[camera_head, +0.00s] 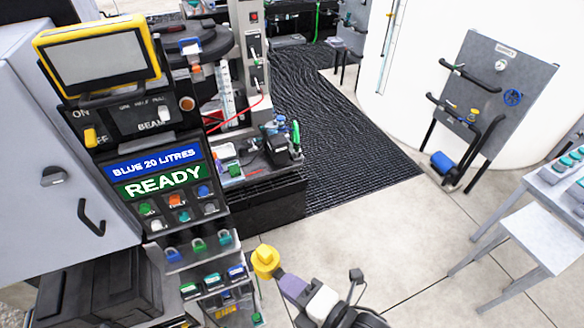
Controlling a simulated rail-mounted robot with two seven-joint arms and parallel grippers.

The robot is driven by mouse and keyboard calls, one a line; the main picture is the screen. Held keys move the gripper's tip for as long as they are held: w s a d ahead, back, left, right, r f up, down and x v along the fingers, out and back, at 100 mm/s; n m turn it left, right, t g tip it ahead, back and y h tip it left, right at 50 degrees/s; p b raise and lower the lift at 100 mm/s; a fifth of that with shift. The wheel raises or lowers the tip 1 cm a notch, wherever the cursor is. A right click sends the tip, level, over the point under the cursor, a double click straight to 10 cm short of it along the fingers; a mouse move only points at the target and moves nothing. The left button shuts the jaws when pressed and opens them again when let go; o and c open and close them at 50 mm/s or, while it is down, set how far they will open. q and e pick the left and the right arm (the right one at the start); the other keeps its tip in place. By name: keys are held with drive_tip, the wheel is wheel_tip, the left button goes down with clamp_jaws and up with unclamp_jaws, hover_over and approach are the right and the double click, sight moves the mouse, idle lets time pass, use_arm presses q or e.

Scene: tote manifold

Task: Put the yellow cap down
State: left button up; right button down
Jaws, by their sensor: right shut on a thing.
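The yellow cap (265,259) is near the bottom centre of the head view, at the tip of my right gripper (279,274). The gripper is shut on it and holds it up in front of the pale floor, just right of the control cabinet's lower shelves. The fingers are mostly hidden behind the cap. My left gripper does not show.
A control cabinet with a screen reading "BLUE 20 LITRES READY" (155,170) stands at the left, with small shelves of padlocks (198,246) below. A grey panel with pipes (497,85) stands at the back right. Light tables (545,235) are at the right edge. Open floor lies between.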

drive_tip(key=w+d+r+m+t+h, duration=0.2)
drive_tip(key=w+d+r+m+h, duration=0.1)
drive_tip(key=d, duration=0.7)
drive_tip(key=w+d+r+m+t+h, duration=0.3)
drive_tip(key=w+d+m+h, duration=0.2)
drive_tip(key=d+m+h, duration=0.2)
drive_tip(key=d+h, duration=0.2)
drive_tip(key=d, duration=0.1)
drive_tip(key=shift+t, duration=0.3)
